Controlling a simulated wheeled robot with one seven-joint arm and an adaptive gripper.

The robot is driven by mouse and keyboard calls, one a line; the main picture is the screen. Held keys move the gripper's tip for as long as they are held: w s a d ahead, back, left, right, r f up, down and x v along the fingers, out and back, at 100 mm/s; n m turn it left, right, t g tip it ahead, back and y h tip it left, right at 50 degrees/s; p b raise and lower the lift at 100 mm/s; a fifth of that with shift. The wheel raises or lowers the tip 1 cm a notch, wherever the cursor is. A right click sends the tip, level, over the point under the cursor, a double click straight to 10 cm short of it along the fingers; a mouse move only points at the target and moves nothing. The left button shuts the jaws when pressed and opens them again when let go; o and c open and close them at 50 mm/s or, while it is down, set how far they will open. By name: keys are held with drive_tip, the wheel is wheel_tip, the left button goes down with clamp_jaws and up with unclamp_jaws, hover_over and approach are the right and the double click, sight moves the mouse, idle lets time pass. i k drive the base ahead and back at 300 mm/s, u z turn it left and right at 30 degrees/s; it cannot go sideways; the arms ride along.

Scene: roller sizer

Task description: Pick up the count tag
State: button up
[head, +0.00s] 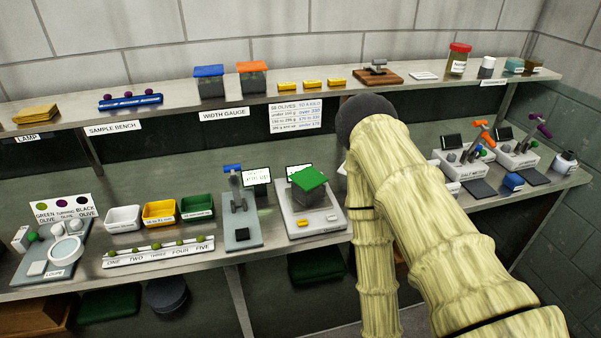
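I cannot pick out the count tag with certainty, as most labels are too small to read. Small yellow blocks or tags (311,84) with pale labels lie in a row on the upper shelf. A flat white card (423,76) lies farther right on that shelf, right of a brown wooden board. My arm crosses the right middle of the head view and covers part of the bench. My gripper does not show; the arm's far end is out of sight.
The lower bench (80,285) holds a scale with a green-topped box (308,186), a grey stand (240,208), three bins (160,214) and a numbered olive strip (160,252). Devices with orange and purple levers stand right. The upper shelf (180,112) also carries lidded boxes and jars.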

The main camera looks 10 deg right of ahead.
sight(287, 85)
drive_tip(key=z, duration=0.45)
drive_tip(key=k, duration=0.55)
drive_tip(key=z, duration=1.15)
drive_tip(key=i, duration=1.15)
drive_tip(key=u, duration=0.95)
drive_tip(key=i, duration=0.65)
drive_tip(key=u, duration=0.7)
